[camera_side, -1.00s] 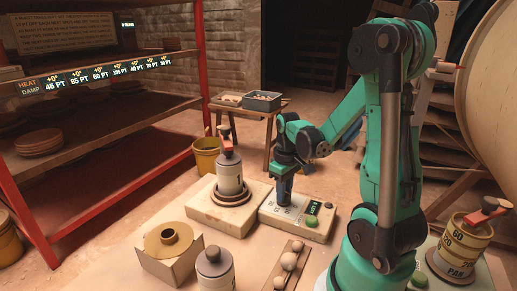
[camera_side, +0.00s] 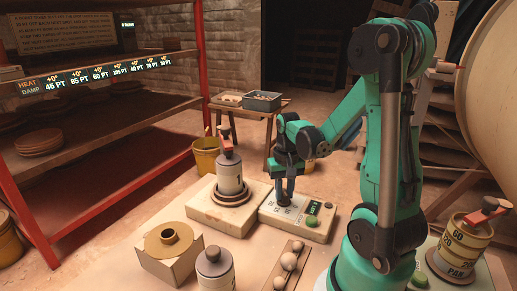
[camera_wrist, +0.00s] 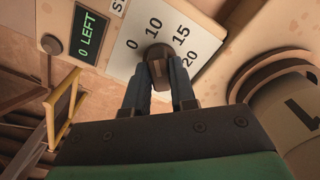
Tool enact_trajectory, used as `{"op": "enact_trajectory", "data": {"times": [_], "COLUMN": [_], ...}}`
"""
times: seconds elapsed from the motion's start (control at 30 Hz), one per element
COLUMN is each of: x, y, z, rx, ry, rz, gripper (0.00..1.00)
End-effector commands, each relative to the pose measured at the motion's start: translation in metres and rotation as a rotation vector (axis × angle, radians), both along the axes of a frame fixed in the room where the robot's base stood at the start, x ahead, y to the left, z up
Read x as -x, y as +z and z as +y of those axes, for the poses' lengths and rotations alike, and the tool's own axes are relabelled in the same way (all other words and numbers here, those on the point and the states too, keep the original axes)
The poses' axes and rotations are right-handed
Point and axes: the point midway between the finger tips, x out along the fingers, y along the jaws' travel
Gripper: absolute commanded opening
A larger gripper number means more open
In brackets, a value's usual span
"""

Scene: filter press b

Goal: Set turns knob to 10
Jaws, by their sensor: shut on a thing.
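The turns knob (camera_wrist: 157,52) is a small dark brown knob at the middle of a white dial (camera_wrist: 187,40) with the numbers 0, 10, 15 and 20 in the wrist view. My gripper (camera_wrist: 160,72) is shut on the knob, one finger on each side. The number to which the knob points is hard to tell. A small screen (camera_wrist: 90,32) beside the dial reads "0 LEFT". In the side view my gripper (camera_side: 286,194) stands upright over the cream control panel (camera_side: 296,229) and hides the knob.
A press base (camera_side: 205,215) with a grey canister (camera_side: 229,178) stands close on the left.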

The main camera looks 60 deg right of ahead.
Motion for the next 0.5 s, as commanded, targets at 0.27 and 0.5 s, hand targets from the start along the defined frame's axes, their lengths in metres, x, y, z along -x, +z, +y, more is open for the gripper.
{"op": "enact_trajectory", "data": {"times": [0.27,0.5], "x": [-0.0002,-0.0002], "y": [0.0,0.0], "z": [-0.0001,-0.0001], "rx": [0.0,0.001], "ry": [-0.007,-0.006], "rz": [0.0,-0.001], "gripper": [0.0,0.47]}}
